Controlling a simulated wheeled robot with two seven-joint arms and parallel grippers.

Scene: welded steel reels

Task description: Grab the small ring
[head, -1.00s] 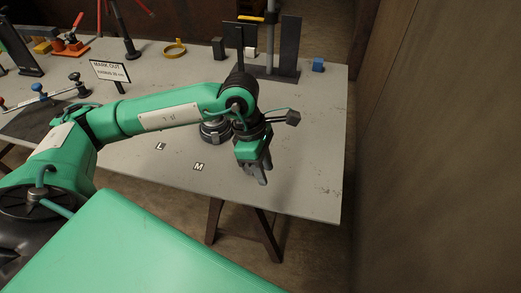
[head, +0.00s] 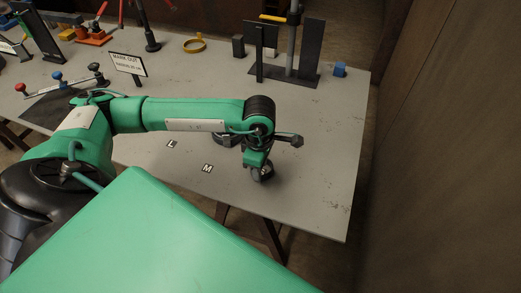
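My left gripper (head: 262,173) points down at the table's right part, to the right of the M label (head: 207,168). Its dark fingers are small and partly hidden, so whether they are open or shut does not show. I cannot make out a small ring there. A dark round steel part (head: 224,139) stands on the table behind my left forearm, mostly hidden by it. A yellow ring (head: 194,45) lies at the back of the table, well away from the gripper. My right gripper is not in view.
The L label (head: 171,144) lies left of the M label on the grey table (head: 320,150). A mark-out sign (head: 128,65), dark upright plates (head: 307,60) and a blue block (head: 339,69) stand farther back. The table's right side is mostly clear.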

